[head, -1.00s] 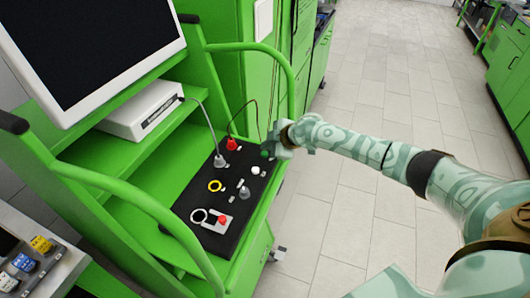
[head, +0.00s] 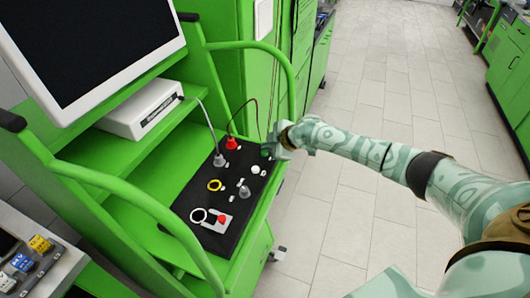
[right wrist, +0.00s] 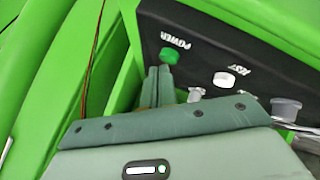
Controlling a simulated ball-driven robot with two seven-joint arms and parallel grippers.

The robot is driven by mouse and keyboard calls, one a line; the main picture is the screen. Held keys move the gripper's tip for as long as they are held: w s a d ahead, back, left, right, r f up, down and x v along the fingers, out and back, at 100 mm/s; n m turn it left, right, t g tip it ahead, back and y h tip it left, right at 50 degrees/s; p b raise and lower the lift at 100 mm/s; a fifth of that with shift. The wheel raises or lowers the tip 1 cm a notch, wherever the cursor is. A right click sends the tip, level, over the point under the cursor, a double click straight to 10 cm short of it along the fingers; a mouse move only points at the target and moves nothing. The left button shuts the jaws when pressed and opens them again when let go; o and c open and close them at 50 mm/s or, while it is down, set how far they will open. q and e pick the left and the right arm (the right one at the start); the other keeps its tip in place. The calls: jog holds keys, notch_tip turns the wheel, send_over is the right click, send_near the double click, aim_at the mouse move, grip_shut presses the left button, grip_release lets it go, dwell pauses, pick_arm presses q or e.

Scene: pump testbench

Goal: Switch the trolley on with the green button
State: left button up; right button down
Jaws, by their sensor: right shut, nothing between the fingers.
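The green button (right wrist: 170,57) sits on the black panel next to the word POWER in the right wrist view. It is also partly visible in the head view (head: 265,152), beside my gripper. My right gripper (right wrist: 158,74) is shut and empty. Its fingertips are right at the near edge of the green button; I cannot tell whether they touch it. The black panel (head: 233,215) lies on the green trolley (head: 133,205). My left gripper is not in view.
A white button (right wrist: 224,79) and grey plugs sit on the panel near the green button. A red plug (head: 232,143) with a cable stands close by. A curved green rail (head: 262,47) rises behind. Open tiled floor (head: 345,215) lies to the right.

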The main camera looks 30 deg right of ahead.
aim_at(268, 156)
jog(key=shift+f+b, duration=0.3)
jog(key=shift+f, duration=0.1)
dwell(0.6)
jog(key=shift+r, duration=0.1)
jog(key=shift+r+p, duration=0.75)
jog(key=shift+r, duration=0.05)
notch_tip(268, 156, up, 6)
jog(key=p, duration=0.5)
jog(key=shift+d, duration=0.1)
